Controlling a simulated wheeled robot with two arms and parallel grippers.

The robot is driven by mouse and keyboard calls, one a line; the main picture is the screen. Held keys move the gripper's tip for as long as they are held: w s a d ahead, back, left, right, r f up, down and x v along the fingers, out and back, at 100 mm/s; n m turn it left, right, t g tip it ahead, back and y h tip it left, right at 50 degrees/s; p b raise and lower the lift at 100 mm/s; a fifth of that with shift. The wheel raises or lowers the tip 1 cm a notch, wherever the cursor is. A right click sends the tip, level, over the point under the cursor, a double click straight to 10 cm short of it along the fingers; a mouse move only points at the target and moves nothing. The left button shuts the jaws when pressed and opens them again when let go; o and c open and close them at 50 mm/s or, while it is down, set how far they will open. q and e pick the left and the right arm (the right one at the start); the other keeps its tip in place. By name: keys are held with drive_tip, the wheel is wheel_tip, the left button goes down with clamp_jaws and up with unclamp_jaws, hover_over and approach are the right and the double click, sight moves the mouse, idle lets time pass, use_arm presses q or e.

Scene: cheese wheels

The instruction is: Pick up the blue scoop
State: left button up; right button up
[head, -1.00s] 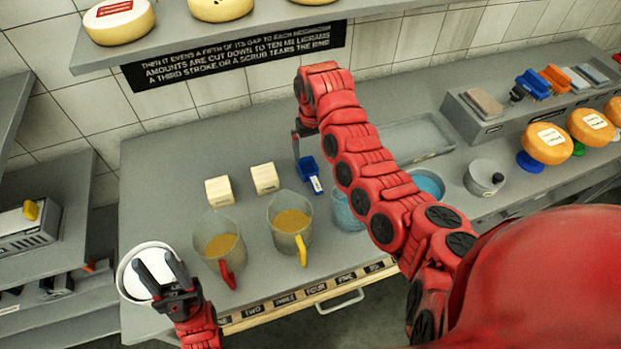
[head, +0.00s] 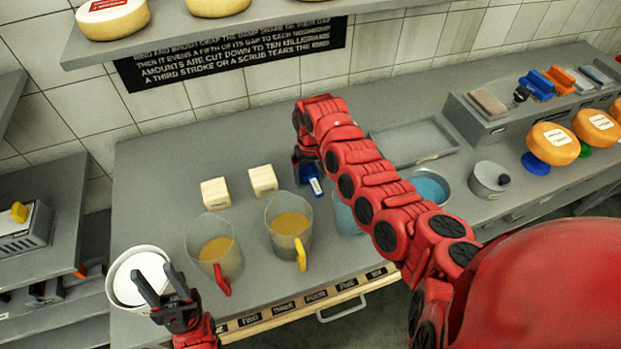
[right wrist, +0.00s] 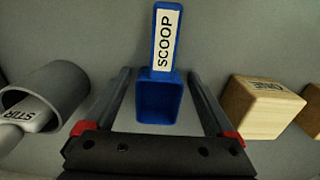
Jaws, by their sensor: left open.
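The blue scoop (head: 312,185) lies on the grey worktop behind the jugs, its label facing up. In the right wrist view, the scoop (right wrist: 160,80) sits between the two spread fingers of my right gripper (right wrist: 160,90), its labelled handle pointing away. I see a gap between each finger and the scoop. In the head view my right gripper (head: 298,160) is at the scoop, partly hidden by my arm. My left gripper (head: 165,289) is open and empty, above or in front of a white round tub (head: 128,262).
Two jugs of yellow liquid (head: 214,268) (head: 289,222) stand nearer the front. Two pale blocks (head: 215,193) (head: 263,180) are left of the scoop. A grey cup (right wrist: 62,88) with a STIR-labelled tool is beside it in the wrist view. A grey tray (head: 415,142) lies right.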

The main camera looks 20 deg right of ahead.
drive_tip(key=c, duration=1.1)
drive_tip(key=shift+c, duration=0.2)
drive_tip(key=shift+w+r+b, duration=0.1)
drive_tip(key=shift+r+b, duration=0.25)
drive_tip(key=shift+r, duration=0.15)
wheel_tip(320, 180, up, 9)
drive_tip(key=b, duration=0.2)
